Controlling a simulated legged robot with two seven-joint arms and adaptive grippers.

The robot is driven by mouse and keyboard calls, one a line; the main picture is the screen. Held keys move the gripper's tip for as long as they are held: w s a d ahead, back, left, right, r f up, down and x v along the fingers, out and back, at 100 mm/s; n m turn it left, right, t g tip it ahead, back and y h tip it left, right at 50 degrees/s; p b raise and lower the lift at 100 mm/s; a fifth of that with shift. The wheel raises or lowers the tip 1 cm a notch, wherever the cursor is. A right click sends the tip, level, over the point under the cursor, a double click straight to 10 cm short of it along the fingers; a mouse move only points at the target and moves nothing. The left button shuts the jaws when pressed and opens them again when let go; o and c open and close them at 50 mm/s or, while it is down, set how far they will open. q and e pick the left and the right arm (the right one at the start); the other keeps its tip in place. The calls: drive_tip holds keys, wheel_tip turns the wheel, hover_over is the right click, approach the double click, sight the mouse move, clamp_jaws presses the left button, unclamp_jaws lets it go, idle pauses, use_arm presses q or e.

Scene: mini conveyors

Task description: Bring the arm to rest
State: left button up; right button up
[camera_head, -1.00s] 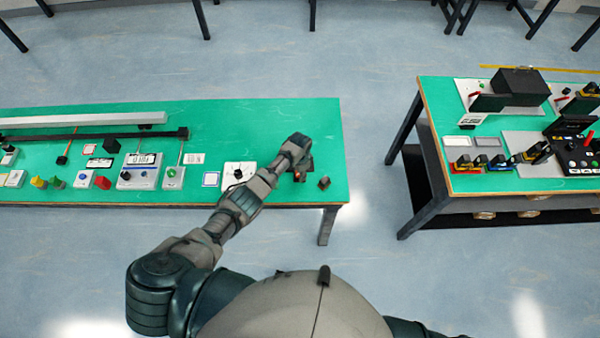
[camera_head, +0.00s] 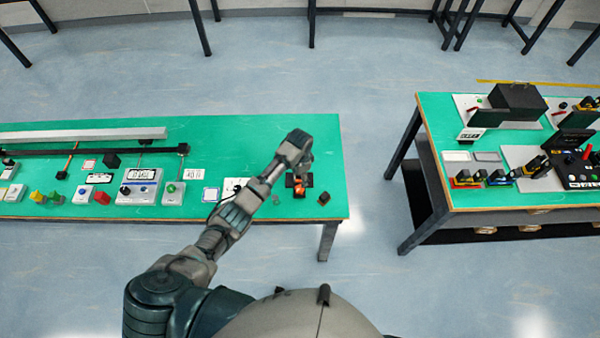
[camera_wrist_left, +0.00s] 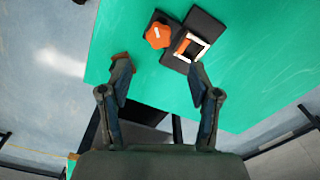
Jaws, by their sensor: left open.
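My left arm (camera_head: 235,213) reaches from the lower left over the right end of the green table. My left gripper (camera_wrist_left: 160,80) is open and empty in the left wrist view, its two fingers spread apart. In the head view the left hand (camera_head: 296,150) is above the table, and its fingers are mostly hidden. A black fixture with an orange knob (camera_wrist_left: 158,35) and a square, light-edged opening (camera_wrist_left: 188,46) lies beyond the fingertips. In the head view this fixture (camera_head: 299,184) is partly below the hand. My right gripper is not in view.
A second table (camera_head: 430,115) with equipment stands right, across a clear floor gap.

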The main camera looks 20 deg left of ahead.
use_arm(q)
drive_tip(key=shift+r, duration=1)
